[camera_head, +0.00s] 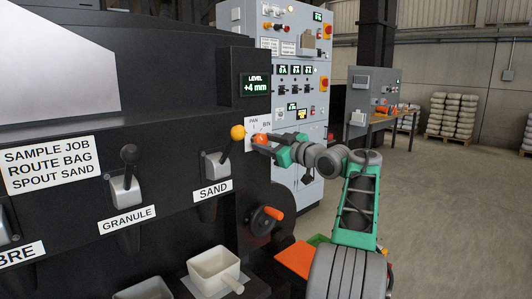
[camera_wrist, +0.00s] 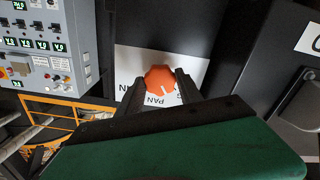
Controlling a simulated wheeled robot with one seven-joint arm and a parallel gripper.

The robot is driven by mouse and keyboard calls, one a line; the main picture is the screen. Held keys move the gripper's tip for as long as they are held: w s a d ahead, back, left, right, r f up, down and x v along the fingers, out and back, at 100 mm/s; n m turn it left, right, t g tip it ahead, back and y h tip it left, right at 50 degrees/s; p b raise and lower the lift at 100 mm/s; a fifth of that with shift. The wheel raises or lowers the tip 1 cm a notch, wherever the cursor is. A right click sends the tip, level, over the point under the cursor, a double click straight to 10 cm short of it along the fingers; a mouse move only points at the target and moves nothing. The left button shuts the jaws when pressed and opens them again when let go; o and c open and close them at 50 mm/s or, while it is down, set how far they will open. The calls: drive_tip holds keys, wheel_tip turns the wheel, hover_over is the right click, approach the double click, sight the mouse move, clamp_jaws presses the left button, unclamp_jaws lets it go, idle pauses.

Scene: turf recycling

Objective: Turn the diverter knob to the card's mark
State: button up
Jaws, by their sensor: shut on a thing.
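The diverter knob (camera_head: 259,139) is orange and sits on a white label plate on the dark machine's right end. In the wrist view the knob (camera_wrist: 159,78) is between the two dark fingers of my gripper (camera_wrist: 163,88), which is shut on it. A white pointer line on the knob points down and slightly right, near the word PAN. Other letters on the plate (camera_wrist: 132,62) are partly hidden by the fingers. The card (camera_head: 48,165) reads SAMPLE JOB, ROUTE BAG, SPOUT SAND.
A yellow-tipped lever (camera_head: 237,132) stands just left of the knob, above the SAND label (camera_head: 213,190). The GRANULE lever (camera_head: 128,155) is farther left. A white scoop (camera_head: 214,268) sits below. A grey control cabinet (camera_head: 290,85) stands behind; open floor lies at right.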

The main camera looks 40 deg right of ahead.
drive_tip(key=shift+n+b, duration=0.8)
drive_tip(key=shift+n, duration=0.7)
drive_tip(key=o, duration=1.4)
drive_tip(key=shift+c, duration=0.2)
drive_tip(key=s+b, duration=0.1)
drive_tip(key=s, duration=0.6)
drive_tip(key=shift+s+d+b, duration=0.15)
drive_tip(key=shift+s+b, duration=0.25)
